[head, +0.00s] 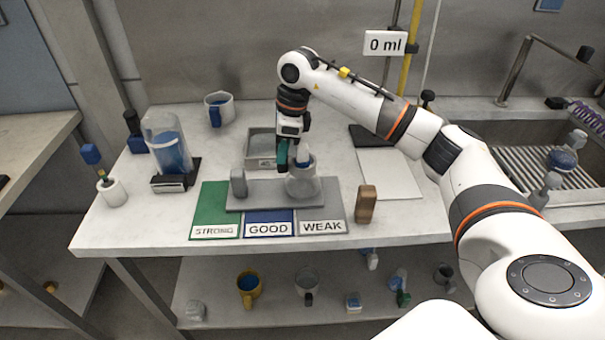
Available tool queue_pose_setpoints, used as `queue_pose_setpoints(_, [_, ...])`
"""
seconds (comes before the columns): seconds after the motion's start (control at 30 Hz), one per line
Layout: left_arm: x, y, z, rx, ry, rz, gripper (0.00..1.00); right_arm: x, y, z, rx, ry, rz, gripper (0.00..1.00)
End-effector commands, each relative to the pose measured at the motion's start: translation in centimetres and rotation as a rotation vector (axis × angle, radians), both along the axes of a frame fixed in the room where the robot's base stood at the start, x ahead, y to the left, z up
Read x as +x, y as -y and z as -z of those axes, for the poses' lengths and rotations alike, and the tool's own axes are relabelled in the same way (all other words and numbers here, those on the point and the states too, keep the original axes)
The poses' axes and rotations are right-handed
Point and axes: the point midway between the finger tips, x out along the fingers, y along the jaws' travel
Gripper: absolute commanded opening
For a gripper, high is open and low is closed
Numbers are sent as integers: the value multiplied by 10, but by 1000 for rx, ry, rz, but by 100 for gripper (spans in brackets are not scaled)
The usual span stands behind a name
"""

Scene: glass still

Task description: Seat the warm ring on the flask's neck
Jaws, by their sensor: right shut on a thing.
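A clear glass flask (303,187) stands on a grey board (262,203) in the middle of the bench. My right gripper (290,160) comes down from above to the flask's neck. Its dark and teal fingers are shut on a small pale piece at the neck, which I take for the warm ring (303,157). The fingers hide part of the piece, and I cannot tell whether it rests on the neck or is held just above it. My left gripper is not in view.
A small grey block (239,182) stands left of the flask. Behind is a grey tray (262,138). A beaker of blue liquid (168,145) is at left, a wooden block (366,204) at right. Green, blue and grey labelled panels (215,205) lie in front. A sink (540,165) is at far right.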

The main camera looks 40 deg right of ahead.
Motion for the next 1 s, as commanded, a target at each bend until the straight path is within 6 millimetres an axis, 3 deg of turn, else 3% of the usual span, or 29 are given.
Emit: queue_pose_setpoints(1.0, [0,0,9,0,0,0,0,0,0,13,0,0,0,0])
